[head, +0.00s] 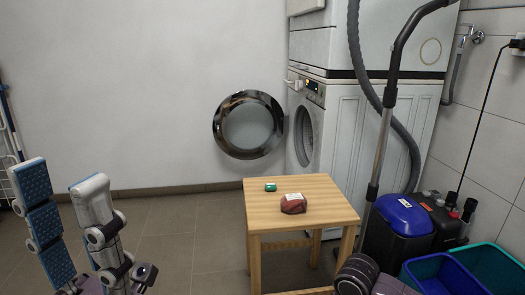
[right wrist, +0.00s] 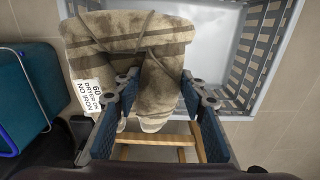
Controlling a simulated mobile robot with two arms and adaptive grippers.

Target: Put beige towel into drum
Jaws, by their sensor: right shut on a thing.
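The beige towel (right wrist: 150,68), with darker brown bands and a white printed label, fills the middle of the right wrist view. My right gripper (right wrist: 160,88) is shut on a bunched fold of it. The towel and the right gripper's fingers are not visible in the head view. My left gripper (head: 60,178) is at the lower left of the head view, its fingers spread apart with nothing between them. The white front-loading machine (head: 345,130) stands right of centre; its round door (head: 248,125) is swung open to the left. The drum opening (head: 304,135) shows side-on.
A wooden stool (head: 262,210) stands before the machine, bearing a small teal item (head: 270,187) and a reddish-brown item (head: 293,204). A vacuum hose and tube (head: 385,130), blue canister (head: 403,222) and bins are at right. A grey slatted basket (right wrist: 247,62) lies behind the towel.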

